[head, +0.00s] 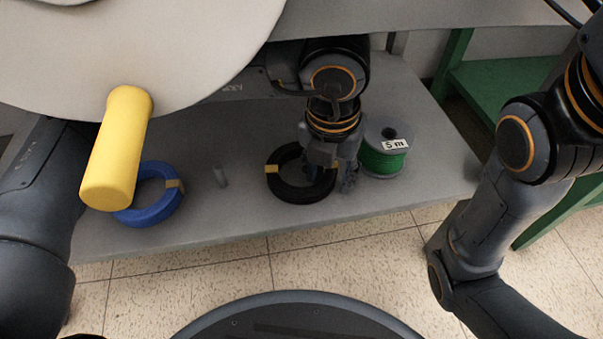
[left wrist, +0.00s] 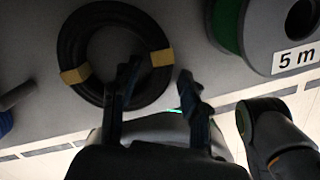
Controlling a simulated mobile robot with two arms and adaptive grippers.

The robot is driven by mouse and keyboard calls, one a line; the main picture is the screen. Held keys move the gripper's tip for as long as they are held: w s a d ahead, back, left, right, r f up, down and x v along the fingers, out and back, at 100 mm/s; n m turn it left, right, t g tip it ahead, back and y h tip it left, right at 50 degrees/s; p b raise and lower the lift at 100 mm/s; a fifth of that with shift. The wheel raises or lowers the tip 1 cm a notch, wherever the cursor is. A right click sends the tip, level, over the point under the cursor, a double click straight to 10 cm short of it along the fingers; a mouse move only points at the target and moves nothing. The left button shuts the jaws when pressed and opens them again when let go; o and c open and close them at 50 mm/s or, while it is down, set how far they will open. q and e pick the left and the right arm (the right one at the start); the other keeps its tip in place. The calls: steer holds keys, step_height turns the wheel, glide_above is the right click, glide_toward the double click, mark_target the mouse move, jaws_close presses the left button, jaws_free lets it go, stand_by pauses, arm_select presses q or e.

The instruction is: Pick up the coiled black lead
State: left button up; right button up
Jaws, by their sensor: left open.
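The coiled black lead (head: 287,189) lies flat on a grey shelf (head: 235,215), bound with yellow tape. It also shows in the left wrist view (left wrist: 78,41), with yellow tape on two sides. My left gripper (head: 332,188) is open above the right side of the coil, pointing down. In the left wrist view its two fingers (left wrist: 157,85) are apart; one overlaps the coil's lower right side in the picture, the other is beyond the coil. The gripper hides part of the coil's right side in the head view. My right gripper is not in view.
A green spool (head: 385,162) labelled 5 m stands just right of my left gripper. A blue coil (head: 153,213) and a small grey peg (head: 220,177) are to the left. A large pale disc (head: 200,45) with a yellow handle (head: 117,150) overhangs the shelf.

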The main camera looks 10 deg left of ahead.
arm_select(q)
steer(key=shift+r, duration=0.1)
jaws_close()
